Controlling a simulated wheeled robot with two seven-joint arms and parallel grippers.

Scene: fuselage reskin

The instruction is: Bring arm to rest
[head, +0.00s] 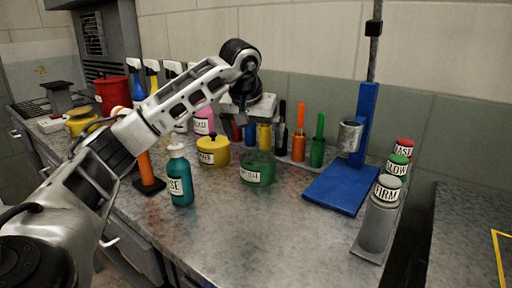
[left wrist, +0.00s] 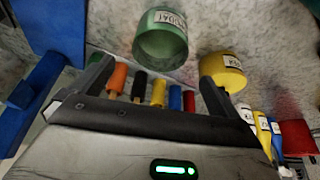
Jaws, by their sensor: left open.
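My left arm reaches in from the left in the head view and bends down at its far end. My left gripper (head: 248,108) is over the back of the workbench, above and behind a green pot (head: 257,168). In the left wrist view the two dark fingers of the left gripper (left wrist: 153,75) stand wide apart with nothing held between them. Several coloured handles, orange, black, yellow, blue and red, show beyond the fingers there. The green pot also shows there (left wrist: 160,42). My right gripper is in neither view.
A yellow pot (head: 213,152) and a teal pump bottle (head: 180,180) stand near the arm. A blue stand (head: 345,188) with a metal cup (head: 350,136) and several labelled canisters are on the right. The bench's front middle (head: 265,225) is clear.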

